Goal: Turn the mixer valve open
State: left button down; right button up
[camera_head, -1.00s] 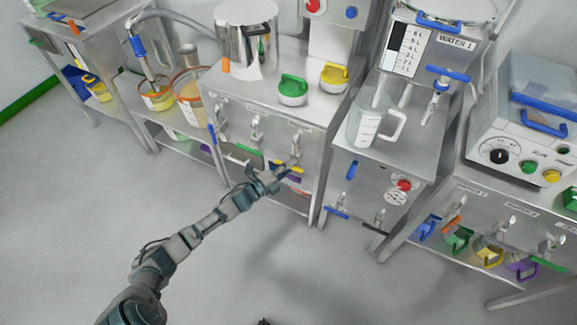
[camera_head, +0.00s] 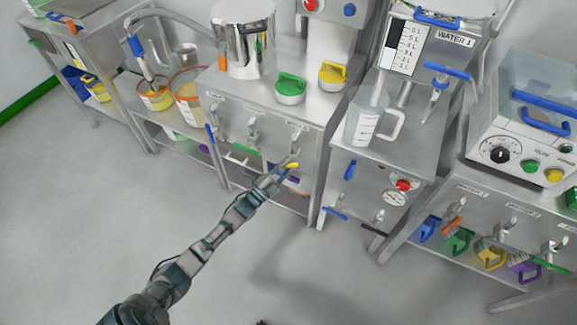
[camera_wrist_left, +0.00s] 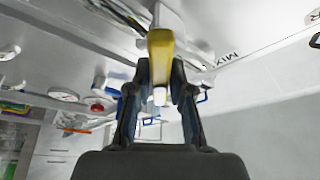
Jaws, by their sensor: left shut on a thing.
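The mixer valve is on the front of the middle steel cabinet, at its right end. Its metal body (camera_head: 295,143) shows below the panel label, and the tip of its yellow handle (camera_head: 293,165) shows just past my left gripper (camera_head: 281,172). In the left wrist view the yellow handle (camera_wrist_left: 160,52) lies between the two fingers of my left gripper (camera_wrist_left: 160,85), which are shut on it. Part of a "MIX" label shows beside it. My fingers hide part of the handle in the head view. My right gripper is not in view.
Two more valves (camera_head: 252,133) sit to the left on the same panel, one with a green handle (camera_head: 246,149). A steel pot (camera_head: 243,45) and green and yellow knobs (camera_head: 290,86) are on top. A water stand with a jug (camera_head: 368,118) stands right. The floor in front is clear.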

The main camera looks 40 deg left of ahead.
pick_arm(q)
jog(key=n+y, duration=0.1)
jog(key=n, duration=0.1)
jog(key=n+y, duration=0.1)
jog(key=n, duration=0.2)
jog(key=n+t+y, duration=0.1)
jog(key=n, duration=0.1)
jog(key=shift+a+f+y, duration=0.15)
jog(key=shift+f+y, duration=0.25)
jog(key=shift+s+f+n+y, duration=0.1)
jog(key=shift+n+y, duration=0.65)
jog(key=shift+n, duration=1)
jog(key=shift+n+y, duration=0.75)
jog(key=shift+n, duration=1.3)
jog(key=c, duration=1.1)
grip_release()
jog(key=shift+f, duration=0.1)
jog(key=shift+o, duration=0.3)
jog(key=shift+r, duration=0.2)
jog(key=v, duration=1.1)
jog(key=shift+s+f, duration=0.25)
jog(key=shift+f, duration=0.1)
